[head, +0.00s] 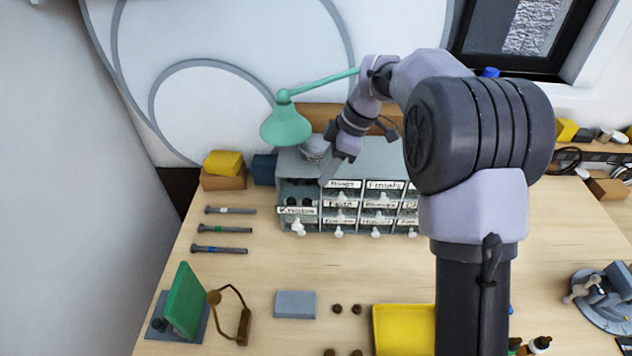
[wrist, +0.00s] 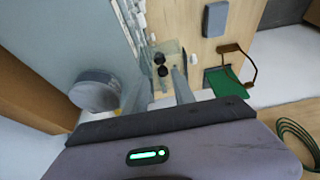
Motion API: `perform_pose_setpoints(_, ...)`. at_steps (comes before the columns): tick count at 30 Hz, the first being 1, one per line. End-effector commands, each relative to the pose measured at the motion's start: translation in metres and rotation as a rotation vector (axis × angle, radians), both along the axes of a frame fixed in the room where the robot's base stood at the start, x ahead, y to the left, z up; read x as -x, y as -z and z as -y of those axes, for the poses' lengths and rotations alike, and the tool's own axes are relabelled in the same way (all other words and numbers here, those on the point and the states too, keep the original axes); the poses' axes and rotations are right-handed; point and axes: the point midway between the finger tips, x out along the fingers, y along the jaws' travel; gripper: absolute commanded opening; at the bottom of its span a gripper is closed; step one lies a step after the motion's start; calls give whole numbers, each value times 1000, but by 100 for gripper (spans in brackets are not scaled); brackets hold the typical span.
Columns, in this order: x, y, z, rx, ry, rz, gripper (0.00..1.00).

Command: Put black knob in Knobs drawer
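The Knobs drawer (head: 297,210) is at the left of the grey drawer cabinet (head: 375,158) and stands pulled out. Two dark round knobs (head: 306,202) show inside it. The wrist view also shows two black knobs (wrist: 160,58) in the open drawer, between and beyond my fingers. My gripper (head: 327,172) is above the cabinet's left part, behind and above the open drawer, pointing down. In the wrist view its fingers (wrist: 160,88) stand apart with nothing visible between them. The arm hides the cabinet's right side.
A green lamp (head: 286,125) hangs close left of my wrist. Several small brown knobs (head: 337,308) lie by a yellow tray (head: 392,325).

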Motion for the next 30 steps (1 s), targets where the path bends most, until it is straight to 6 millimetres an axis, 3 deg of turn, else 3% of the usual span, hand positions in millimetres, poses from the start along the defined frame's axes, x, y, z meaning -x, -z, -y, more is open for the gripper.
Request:
perform_pose_setpoints(8,8,-24,8,7,60,-4,31)
perform_pose_setpoints(11,45,-67,19,19,301,-26,31)
perform_pose_setpoints(13,89,-101,31,13,564,-48,31)
perform_pose_setpoints(16,164,-129,48,-38,974,-79,31)
perform_pose_setpoints(18,215,-132,58,-106,1247,-103,31)
perform_pose_setpoints(22,281,-116,71,-250,1626,-149,31)
perform_pose_setpoints(25,304,-103,76,-324,1775,-176,31)
perform_pose_setpoints(30,312,-97,78,-350,1831,-191,31)
